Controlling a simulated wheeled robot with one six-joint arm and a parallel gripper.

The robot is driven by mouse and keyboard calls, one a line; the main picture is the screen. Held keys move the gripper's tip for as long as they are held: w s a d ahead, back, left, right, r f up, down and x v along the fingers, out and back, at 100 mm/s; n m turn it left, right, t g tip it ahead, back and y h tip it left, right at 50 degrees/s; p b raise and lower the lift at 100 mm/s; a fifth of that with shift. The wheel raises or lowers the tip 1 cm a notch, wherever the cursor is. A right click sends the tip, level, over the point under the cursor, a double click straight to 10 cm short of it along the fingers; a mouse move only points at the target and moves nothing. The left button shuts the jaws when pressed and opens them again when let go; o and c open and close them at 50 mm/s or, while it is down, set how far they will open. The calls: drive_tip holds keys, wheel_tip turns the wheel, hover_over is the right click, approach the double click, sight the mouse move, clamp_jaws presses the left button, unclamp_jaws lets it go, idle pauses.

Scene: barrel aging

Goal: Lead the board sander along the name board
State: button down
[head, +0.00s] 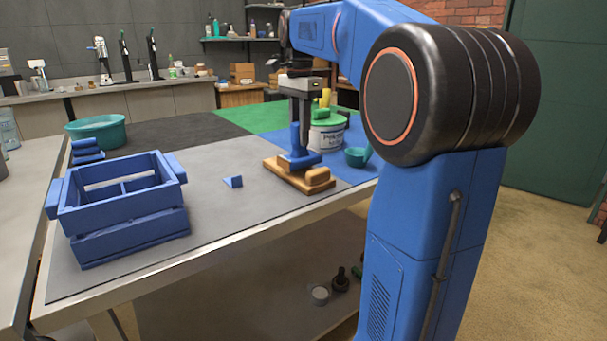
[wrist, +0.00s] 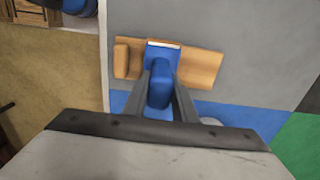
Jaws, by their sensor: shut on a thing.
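The name board (head: 290,180) is a light wooden plank lying on the worktable, with a raised wooden block (head: 318,176) at its near right end. The blue board sander (head: 296,160) rests on the board, its upright handle rising between my fingers. My gripper (head: 300,128) points down from above and is shut on the sander's handle. In the wrist view, my gripper (wrist: 162,95) holds the sander (wrist: 160,75) over the board (wrist: 200,68), close to the wooden block (wrist: 121,57). Bare board shows on the other side of the sander.
A blue slatted crate (head: 125,215) stands at the left of the table (head: 225,212). A small blue wedge (head: 233,181) lies between crate and board. A paint can (head: 327,135) and a teal cup (head: 357,156) stand close behind the board. A teal basin (head: 95,130) is farther back.

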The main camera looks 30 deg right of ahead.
drive_tip(key=shift+r, duration=2.55)
